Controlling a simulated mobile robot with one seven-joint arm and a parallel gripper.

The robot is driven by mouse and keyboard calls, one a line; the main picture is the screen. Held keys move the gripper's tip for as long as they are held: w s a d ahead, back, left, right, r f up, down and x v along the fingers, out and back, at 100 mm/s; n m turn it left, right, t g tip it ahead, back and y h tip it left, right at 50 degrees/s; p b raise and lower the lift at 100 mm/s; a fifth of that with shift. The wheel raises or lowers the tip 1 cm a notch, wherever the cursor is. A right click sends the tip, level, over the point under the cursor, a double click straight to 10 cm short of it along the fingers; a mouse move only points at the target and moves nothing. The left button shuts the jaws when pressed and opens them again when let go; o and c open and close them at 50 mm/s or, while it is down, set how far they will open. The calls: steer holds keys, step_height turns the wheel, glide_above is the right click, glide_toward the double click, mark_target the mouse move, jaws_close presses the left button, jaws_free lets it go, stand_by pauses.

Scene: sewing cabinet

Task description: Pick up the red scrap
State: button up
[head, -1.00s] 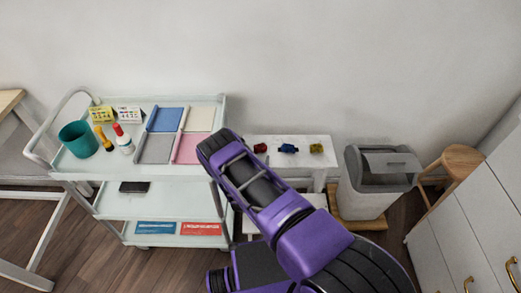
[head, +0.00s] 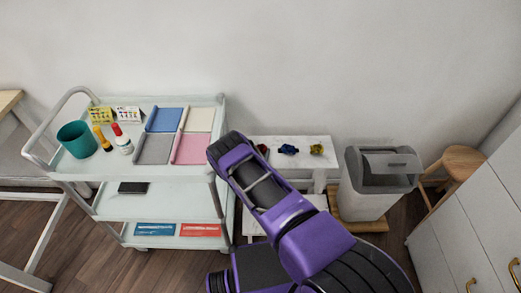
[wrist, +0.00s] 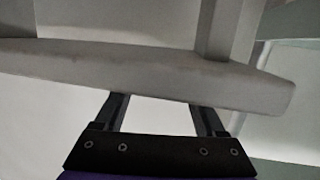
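In the head view my arm hides the fingers. The wrist view shows a pale slab edge just beyond the fingertips; the red scrap is not seen there.
A white cart (head: 95,175) stands to the left, holding a teal cup (head: 76,139), bottles and fabric pieces. A grey bin (head: 372,183) stands right of the bench, with a wooden stool (head: 462,160) and white drawers (head: 455,215) farther right.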

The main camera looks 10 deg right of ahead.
steer(key=shift+c, duration=1.4)
